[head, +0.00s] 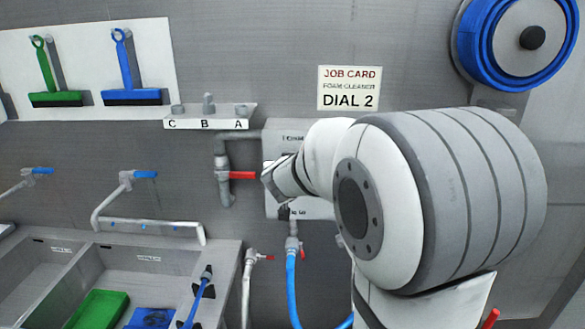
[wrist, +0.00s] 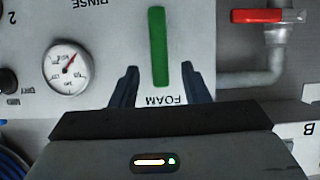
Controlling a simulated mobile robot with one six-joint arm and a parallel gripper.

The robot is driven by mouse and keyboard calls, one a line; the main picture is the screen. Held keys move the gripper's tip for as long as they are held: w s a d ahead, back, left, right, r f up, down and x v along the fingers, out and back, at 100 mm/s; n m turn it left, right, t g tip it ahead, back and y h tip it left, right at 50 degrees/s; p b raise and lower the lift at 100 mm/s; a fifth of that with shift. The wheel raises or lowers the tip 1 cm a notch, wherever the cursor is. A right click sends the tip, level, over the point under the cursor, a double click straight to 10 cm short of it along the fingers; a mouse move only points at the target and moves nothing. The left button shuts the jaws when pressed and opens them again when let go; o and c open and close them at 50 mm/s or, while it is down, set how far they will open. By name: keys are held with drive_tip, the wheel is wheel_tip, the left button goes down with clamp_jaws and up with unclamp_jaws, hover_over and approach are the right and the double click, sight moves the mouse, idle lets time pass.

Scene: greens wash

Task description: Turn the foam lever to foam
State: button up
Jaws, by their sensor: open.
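The foam lever (wrist: 159,40) is a green bar on a pale panel (wrist: 205,40), upright in the wrist view. Its lower end in that view is close to the upside-down word FOAM; the word RINSE is at the upper left. I cannot tell where its pivot is. My gripper (wrist: 162,72) is open, one dark finger on each side of the lever's lower end, with gaps showing. Whether the fingers reach the lever's depth is unclear. In the head view my arm hides the lever and the fingers; the panel (head: 283,137) shows partly.
A gauge (wrist: 66,68) and a black knob (wrist: 8,83) are on the panel. A red-handled valve (wrist: 270,15) on a pipe is beside it, also in the head view (head: 240,175). A job card (head: 349,88) reads DIAL 2. A blue hose reel (head: 480,40) hangs upper right.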

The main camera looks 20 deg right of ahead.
drive_tip(key=shift+v, duration=1.25)
drive_tip(key=shift+f, duration=0.1)
drive_tip(key=s+a+f+n+g+y+b, duration=0.4)
drive_tip(key=s+a+f+y, duration=0.3)
drive_tip(key=s+a, duration=0.45)
drive_tip(key=s+d+f+g+h+b, duration=0.1)
drive_tip(key=s+f+g+b, duration=0.1)
drive_tip(key=s+f, duration=0.3)
drive_tip(key=s+d+f+g+b, duration=0.1)
drive_tip(key=s+f, duration=0.4)
drive_tip(key=s, duration=0.8)
drive_tip(key=shift+d+g+h+b, duration=0.35)
drive_tip(key=shift+g+b, duration=0.4)
drive_tip(key=shift+g, duration=0.25)
